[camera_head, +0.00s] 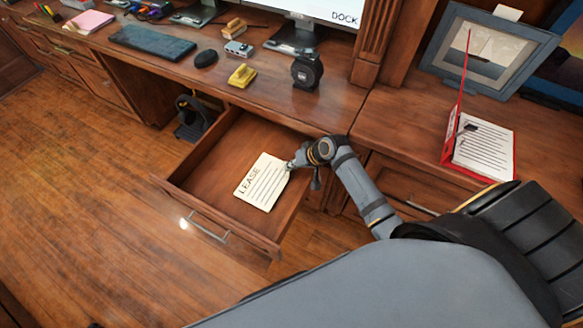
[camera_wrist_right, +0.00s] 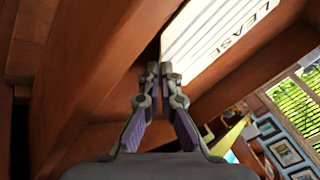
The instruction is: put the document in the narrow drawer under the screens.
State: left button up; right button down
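The document (camera_head: 262,184), a cream sheet headed "LEASE", is over the floor of the open narrow drawer (camera_head: 203,178) under the desk top. I cannot tell whether its underside rests on the drawer floor. My right gripper (camera_head: 291,165) is at the sheet's right edge, inside the drawer's right side. In the right wrist view, its fingertips (camera_wrist_right: 160,68) are close together at the edge of the document (camera_wrist_right: 215,40) and appear shut on it. Part of a screen (camera_head: 320,8) shows above the desk. My left gripper is not in view.
The desk top holds a black tape measure (camera_head: 307,71), a yellow stapler-like item (camera_head: 242,75), a mouse (camera_head: 206,57) and a keyboard (camera_head: 152,41). A red folder (camera_head: 452,135) and a framed picture (camera_head: 487,50) stand at right. The floor before the drawer is clear.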

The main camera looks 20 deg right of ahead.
jog(key=shift+f, duration=0.35)
jog(key=shift+f, duration=0.15)
jog(key=c, duration=1.5)
grip_release()
jog(key=p+v, duration=0.2)
jog(key=v, duration=1)
jog(key=shift+d+p, duration=0.1)
jog(key=shift+p, duration=0.25)
